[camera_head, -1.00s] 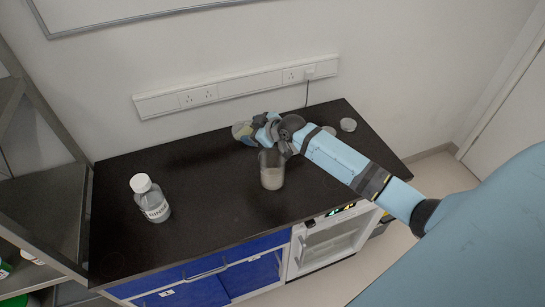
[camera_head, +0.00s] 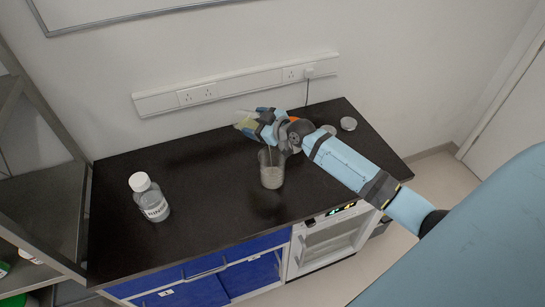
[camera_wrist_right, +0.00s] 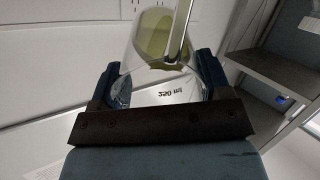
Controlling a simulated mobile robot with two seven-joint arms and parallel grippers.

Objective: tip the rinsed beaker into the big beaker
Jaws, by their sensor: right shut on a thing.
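My right gripper (camera_head: 262,124) is above the counter and shut on a small clear beaker (camera_head: 245,123), which looks tilted. The big beaker (camera_head: 272,177) stands upright on the counter just below the gripper, with cloudy whitish contents. My left gripper is out of view.
A white-capped bottle (camera_head: 151,202) stands on the black counter (camera_head: 215,200) at left. Round lids (camera_head: 348,124) lie at the back right. A metal shelf (camera_head: 45,200) is at left, a socket strip (camera_head: 235,86) on the wall. The counter's middle is clear.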

